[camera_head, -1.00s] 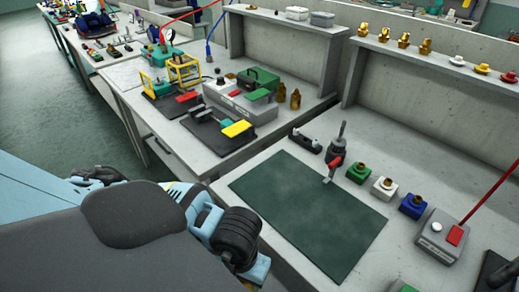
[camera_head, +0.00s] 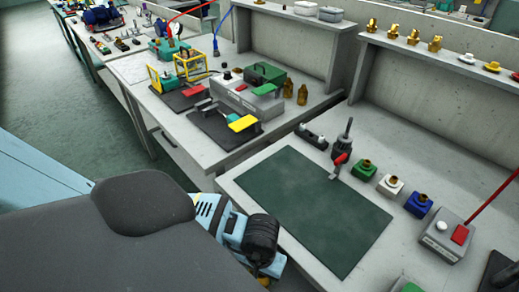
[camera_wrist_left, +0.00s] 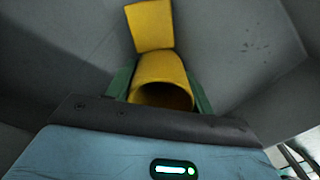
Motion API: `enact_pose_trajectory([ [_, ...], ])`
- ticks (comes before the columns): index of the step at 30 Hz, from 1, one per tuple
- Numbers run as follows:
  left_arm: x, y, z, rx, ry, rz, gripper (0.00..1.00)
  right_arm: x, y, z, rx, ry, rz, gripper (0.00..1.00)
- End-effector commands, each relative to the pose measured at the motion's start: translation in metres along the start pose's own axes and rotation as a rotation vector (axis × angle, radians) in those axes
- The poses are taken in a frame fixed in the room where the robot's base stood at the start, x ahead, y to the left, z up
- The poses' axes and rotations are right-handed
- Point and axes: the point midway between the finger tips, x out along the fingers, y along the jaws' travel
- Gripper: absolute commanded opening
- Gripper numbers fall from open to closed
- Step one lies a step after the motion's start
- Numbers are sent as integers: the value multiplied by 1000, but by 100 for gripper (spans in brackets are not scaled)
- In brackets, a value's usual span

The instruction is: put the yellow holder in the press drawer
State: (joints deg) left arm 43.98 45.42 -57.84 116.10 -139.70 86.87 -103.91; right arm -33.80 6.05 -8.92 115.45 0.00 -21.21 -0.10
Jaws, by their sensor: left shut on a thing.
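The yellow holder (camera_wrist_left: 162,80) shows in the left wrist view as a hollow round body with a flat yellow plate at its far end. My left gripper (camera_wrist_left: 163,92) is shut on it, with green fingers on both sides of the round part. In the head view only a small yellow bit (camera_head: 264,281) shows below my left wrist at the bottom edge. The fingers there are mostly hidden. I cannot make out a press drawer for sure. My right gripper is not in view.
A dark green mat (camera_head: 300,212) lies bare on the near bench. Behind it stand a black-and-red tool (camera_head: 342,148) and a row of coloured blocks (camera_head: 390,186). The left bench holds a grey box (camera_head: 247,97), a yellow frame (camera_head: 160,77) and dark trays (camera_head: 215,127).

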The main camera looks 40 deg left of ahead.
Motion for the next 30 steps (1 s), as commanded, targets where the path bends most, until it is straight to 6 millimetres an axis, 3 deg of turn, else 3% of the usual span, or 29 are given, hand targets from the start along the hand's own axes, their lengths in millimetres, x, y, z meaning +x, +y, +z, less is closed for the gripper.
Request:
enact_pose_trajectory([
  [14,9,0,1,0,0,0,27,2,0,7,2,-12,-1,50],
  [15,8,0,1,0,0,-1,58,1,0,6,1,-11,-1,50],
  [19,8,0,0,0,0,0,74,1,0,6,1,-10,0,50],
  [30,2,0,0,0,2,1,74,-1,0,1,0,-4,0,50],
])
